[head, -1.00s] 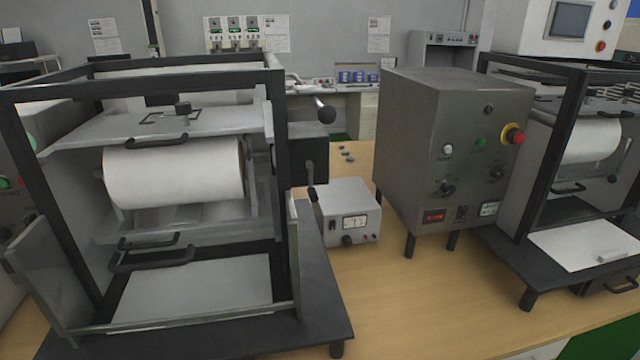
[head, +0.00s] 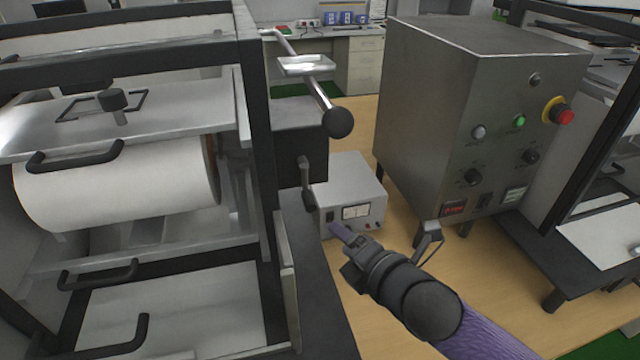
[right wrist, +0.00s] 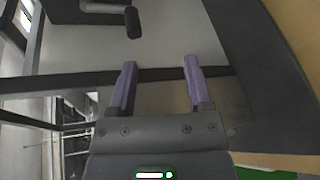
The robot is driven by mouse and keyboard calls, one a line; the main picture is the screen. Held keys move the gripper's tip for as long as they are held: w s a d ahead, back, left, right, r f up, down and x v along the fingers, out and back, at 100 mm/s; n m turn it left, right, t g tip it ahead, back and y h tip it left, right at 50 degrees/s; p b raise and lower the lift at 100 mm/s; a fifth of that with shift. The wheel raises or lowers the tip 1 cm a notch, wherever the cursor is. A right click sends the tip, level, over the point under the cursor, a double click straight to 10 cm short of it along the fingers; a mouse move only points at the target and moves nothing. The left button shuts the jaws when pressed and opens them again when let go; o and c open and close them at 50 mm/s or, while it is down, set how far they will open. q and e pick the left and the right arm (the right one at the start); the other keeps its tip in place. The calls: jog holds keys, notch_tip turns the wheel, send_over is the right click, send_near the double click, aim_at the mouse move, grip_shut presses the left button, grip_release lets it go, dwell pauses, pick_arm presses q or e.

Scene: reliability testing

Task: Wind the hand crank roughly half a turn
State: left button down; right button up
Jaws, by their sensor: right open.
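A black crank-like lever (head: 306,185) hangs on the right side of the left machine, its lower end near the grey meter box. Above it, a bright metal arm ends in a black ball knob (head: 338,122). I cannot tell for certain which is the hand crank. My right gripper (head: 345,236) is below and to the right of the lever, apart from it. In the right wrist view its two purple fingers (right wrist: 160,65) are spread with nothing between them. A dark handle (right wrist: 132,22) shows beyond the fingertips there. My left gripper is not in view.
The left machine has a dark frame (head: 258,150) and a white roll (head: 115,190). A grey meter box (head: 350,195) stands behind my right gripper. A large metal control box (head: 430,120) stands to the right.

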aim_at(312, 202)
jog(key=w+a+n, duration=0.1)
jog(key=w, duration=0.1)
jog(key=w+a+n+b, duration=0.1)
jog(key=w+a, duration=0.1)
jog(key=w, duration=0.1)
jog(key=w+a+y+b, duration=0.1)
jog(key=w, duration=0.2)
jog(key=shift+a+r+n, duration=0.35)
jog(key=shift+a+n, duration=0.05)
jog(key=shift+w+a, duration=0.25)
jog(key=shift+w, duration=0.3)
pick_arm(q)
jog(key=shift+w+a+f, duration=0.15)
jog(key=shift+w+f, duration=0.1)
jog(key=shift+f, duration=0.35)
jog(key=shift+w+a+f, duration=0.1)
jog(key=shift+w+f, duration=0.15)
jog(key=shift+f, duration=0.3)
pick_arm(e)
jog(key=shift+c, duration=0.2)
grip_shut()
